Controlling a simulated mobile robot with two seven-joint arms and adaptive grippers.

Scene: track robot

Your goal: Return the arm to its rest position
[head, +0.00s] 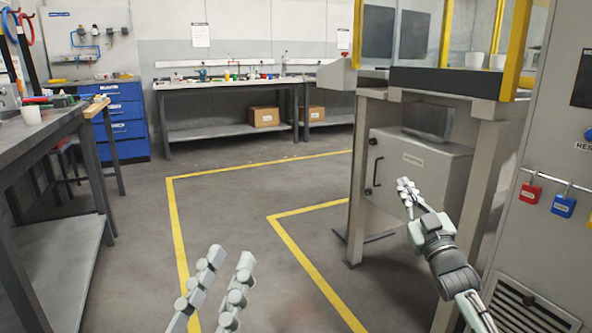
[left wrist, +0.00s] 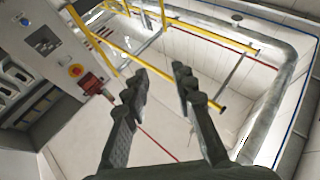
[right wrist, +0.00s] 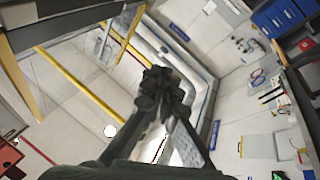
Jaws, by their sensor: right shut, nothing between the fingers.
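My left gripper (head: 231,256) shows at the bottom of the head view, its two grey fingers pointing up and apart over the floor. In the left wrist view its fingers (left wrist: 160,74) are spread with nothing between them. My right arm comes in from the lower right of the head view. My right gripper (head: 405,185) is in front of the grey cabinet under the framed workstation. In the right wrist view the fingertips (right wrist: 160,78) are together and hold nothing. Both grippers are clear of any object in the head view.
A workbench (head: 40,135) with a white cup (head: 31,115) stands at the left. A grey cabinet (head: 418,165) under a yellow-framed station stands at the right, beside a panel with red (head: 531,193) and blue (head: 563,205) padlocks. The yellow-lined floor (head: 235,200) between is open.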

